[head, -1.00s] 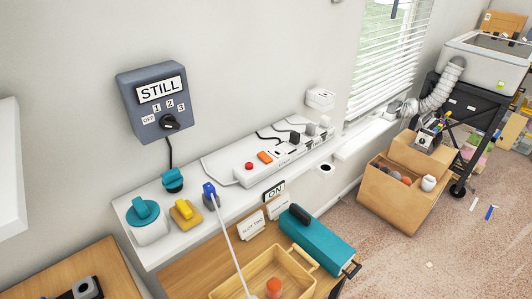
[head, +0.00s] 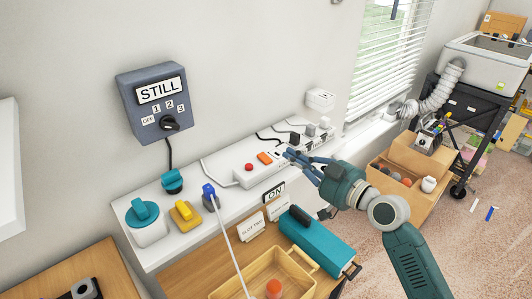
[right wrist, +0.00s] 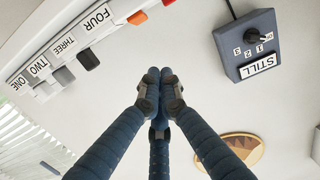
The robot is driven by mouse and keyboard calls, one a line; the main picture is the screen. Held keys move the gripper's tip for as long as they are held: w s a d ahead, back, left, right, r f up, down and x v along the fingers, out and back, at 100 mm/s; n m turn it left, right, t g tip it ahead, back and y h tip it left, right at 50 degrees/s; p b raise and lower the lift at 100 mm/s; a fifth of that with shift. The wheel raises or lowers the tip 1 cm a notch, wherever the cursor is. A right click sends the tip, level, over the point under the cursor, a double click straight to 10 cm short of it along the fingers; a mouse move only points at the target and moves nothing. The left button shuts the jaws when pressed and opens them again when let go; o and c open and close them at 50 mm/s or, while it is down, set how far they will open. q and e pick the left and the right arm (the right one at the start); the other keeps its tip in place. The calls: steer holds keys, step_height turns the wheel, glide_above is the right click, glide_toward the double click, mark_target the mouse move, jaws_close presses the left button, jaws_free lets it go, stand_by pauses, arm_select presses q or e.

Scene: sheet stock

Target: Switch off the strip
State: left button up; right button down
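The white power strip (head: 248,181) lies on the white ledge along the wall. It carries an orange switch (head: 265,157) and a red round part (head: 249,166) at its near end. Plugs stand in its far part. In the right wrist view the strip (right wrist: 72,42) is at upper left, with labels ONE to FOUR, the orange switch (right wrist: 137,18) and a black plug (right wrist: 88,61). My right gripper (head: 289,154) reaches the strip from the right, fingertips just right of the orange switch; contact cannot be told. Its fingers (right wrist: 158,90) are closed together and empty. My left gripper is out of view.
A STILL control box (head: 155,100) hangs on the wall.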

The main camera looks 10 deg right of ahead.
steer(key=shift+a, duration=0.1)
steer(key=p, duration=0.3)
glide_above(266, 160)
steer(key=shift+s+f, duration=0.2)
steer(key=shift+f, duration=0.1)
step_height(266, 160, down, 3)
steer(key=shift+f, duration=0.1)
steer(key=shift+w+f, duration=0.1)
steer(key=shift+f, duration=0.45)
steer(key=shift+r, duration=0.1)
